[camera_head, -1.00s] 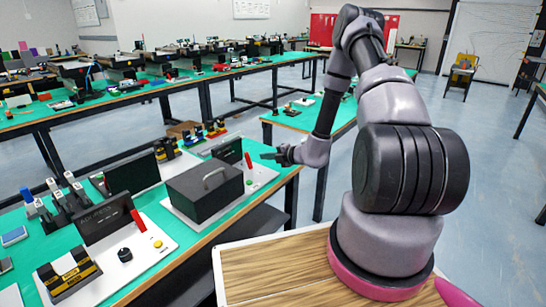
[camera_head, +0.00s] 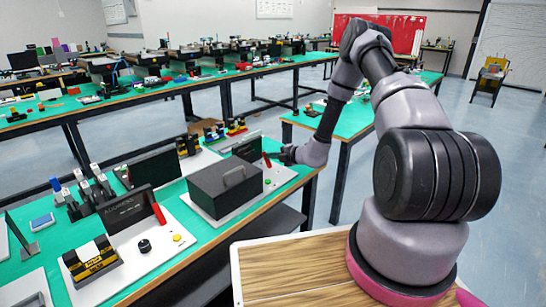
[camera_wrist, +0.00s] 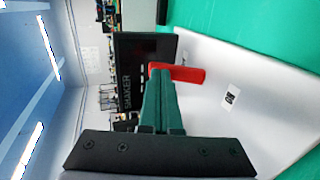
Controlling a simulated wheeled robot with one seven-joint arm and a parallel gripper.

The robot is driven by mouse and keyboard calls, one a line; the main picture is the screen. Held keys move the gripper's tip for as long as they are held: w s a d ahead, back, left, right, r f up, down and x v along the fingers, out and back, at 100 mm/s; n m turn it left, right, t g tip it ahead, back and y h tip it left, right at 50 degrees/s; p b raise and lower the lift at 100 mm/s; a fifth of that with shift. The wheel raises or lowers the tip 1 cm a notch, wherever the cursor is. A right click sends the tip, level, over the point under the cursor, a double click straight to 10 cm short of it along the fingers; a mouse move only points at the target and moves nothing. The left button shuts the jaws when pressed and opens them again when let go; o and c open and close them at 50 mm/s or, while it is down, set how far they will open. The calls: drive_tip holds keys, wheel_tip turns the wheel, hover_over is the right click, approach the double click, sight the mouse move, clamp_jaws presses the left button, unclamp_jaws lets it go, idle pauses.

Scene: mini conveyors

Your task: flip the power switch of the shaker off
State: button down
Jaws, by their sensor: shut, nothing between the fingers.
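The shaker's black panel (camera_wrist: 142,72) reads "SHAKER" in the wrist view. Beside it a red switch lever (camera_wrist: 187,74) stands out from the white base board (camera_wrist: 245,70). In the head view the red lever (camera_head: 267,160) is at the right end of the black box with a handle (camera_head: 222,190). My gripper (camera_wrist: 159,72) is shut and empty. Its fingertips overlap the near end of the lever in the wrist view; I cannot tell if they touch. In the head view my gripper (camera_head: 275,155) is just right of the lever, and the panel (camera_head: 247,147) is behind it.
Another board with a black panel (camera_head: 128,209), a red lever (camera_head: 158,213) and a black knob (camera_head: 144,246) stands nearer. A green button (camera_head: 267,182) is on the shaker's board.

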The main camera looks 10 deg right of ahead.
drive_tip(key=shift+w+a+r, duration=0.25)
drive_tip(key=shift+w+a, duration=0.05)
drive_tip(key=shift+w, duration=0.05)
drive_tip(key=shift+a, duration=0.1)
drive_tip(key=shift+s, duration=0.15)
